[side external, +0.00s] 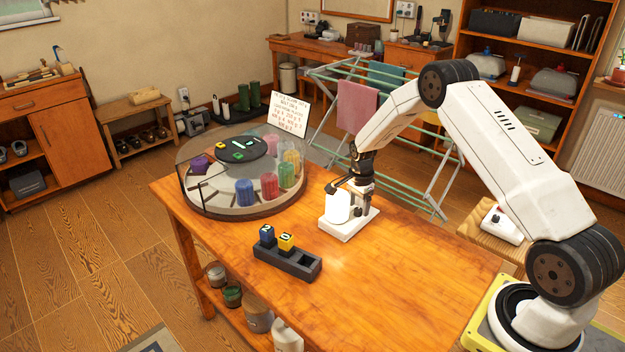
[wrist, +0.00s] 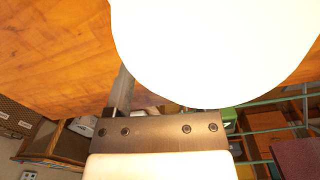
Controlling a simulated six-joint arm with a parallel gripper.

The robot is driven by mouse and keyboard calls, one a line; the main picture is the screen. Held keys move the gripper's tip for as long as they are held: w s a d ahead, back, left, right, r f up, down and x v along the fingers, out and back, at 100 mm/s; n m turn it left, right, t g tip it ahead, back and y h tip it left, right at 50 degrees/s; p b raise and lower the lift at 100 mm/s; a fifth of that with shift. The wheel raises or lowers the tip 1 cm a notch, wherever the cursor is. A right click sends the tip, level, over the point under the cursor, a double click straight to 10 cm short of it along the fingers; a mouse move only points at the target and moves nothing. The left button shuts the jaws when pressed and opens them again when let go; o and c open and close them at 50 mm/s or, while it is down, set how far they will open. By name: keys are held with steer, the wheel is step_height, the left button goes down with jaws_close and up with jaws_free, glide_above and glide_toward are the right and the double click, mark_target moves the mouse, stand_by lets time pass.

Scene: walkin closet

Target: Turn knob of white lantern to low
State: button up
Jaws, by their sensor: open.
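The white lantern stands on the wooden table in the side view, with a bright rounded white body (side external: 338,207) on a flat white base (side external: 345,228). In the wrist view a large, overexposed white shape (wrist: 215,45), apparently the lantern's body, fills the upper right. My gripper (side external: 352,190) points down right at the lantern, level with its upper part and just behind and to its right. Its jaws are open with nothing seen between them. I cannot make out the knob or its setting, and I cannot tell whether the gripper touches the lantern.
A dark block holder (side external: 287,263) with a blue and a yellow block sits in front of the lantern. A round glass-walled carousel (side external: 240,175) of coloured jars stands to the left, with a written card (side external: 289,114) behind. A drying rack (side external: 400,130) stands beyond the table. The table's front right is clear.

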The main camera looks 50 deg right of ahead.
mark_target(358, 209)
steer(key=shift+r, duration=3.3)
steer(key=shift+m, duration=1.8)
steer(key=shift+f, duration=0.1)
steer(key=shift+f, duration=3.8)
jaws_close()
